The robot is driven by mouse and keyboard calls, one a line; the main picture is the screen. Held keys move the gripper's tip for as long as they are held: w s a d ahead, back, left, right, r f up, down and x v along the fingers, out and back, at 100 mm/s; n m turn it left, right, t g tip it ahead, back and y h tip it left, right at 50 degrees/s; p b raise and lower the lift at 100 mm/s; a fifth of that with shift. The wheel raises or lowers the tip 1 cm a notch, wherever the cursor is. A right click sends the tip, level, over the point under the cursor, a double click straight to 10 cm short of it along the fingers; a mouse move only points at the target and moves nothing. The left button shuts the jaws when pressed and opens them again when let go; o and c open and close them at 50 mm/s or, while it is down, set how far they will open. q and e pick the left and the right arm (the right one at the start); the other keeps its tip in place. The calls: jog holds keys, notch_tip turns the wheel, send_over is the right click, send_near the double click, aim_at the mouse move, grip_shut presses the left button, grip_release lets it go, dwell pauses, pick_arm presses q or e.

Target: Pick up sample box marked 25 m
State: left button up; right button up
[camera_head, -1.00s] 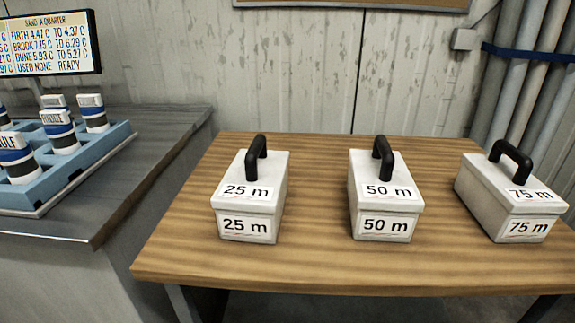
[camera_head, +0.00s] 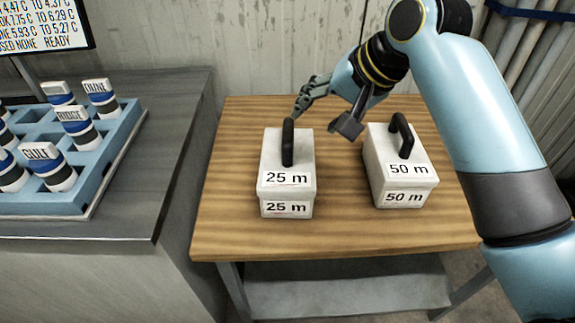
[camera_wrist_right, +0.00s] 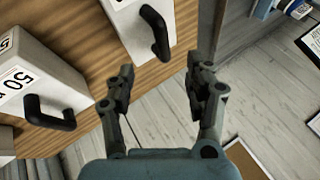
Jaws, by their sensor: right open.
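The sample box marked 25 m (camera_head: 287,165) is white with a black handle (camera_head: 288,142) and stands upright on the wooden table. Its handle also shows at the top of the right wrist view (camera_wrist_right: 155,32). My right gripper (camera_head: 322,110) is open and empty, above the table behind and to the right of the 25 m handle, apart from it. In the right wrist view its two fingers (camera_wrist_right: 160,85) are spread with nothing between them. My left gripper is not in view.
The box marked 50 m (camera_head: 400,165) stands right of the 25 m box and also shows in the right wrist view (camera_wrist_right: 38,80). A blue rack (camera_head: 115,150) with labelled jars sits on the grey counter (camera_head: 180,110) at left. The table front (camera_head: 330,235) is clear.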

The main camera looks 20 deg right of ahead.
aim_at(291, 138)
jog(key=x, duration=1)
jog(key=shift+w+a+f, duration=0.1)
jog(key=shift+w+f, duration=0.1)
jog(key=shift+w, duration=0.05)
jog(key=shift+c, duration=0.2)
jog(key=shift+s, duration=0.1)
grip_shut()
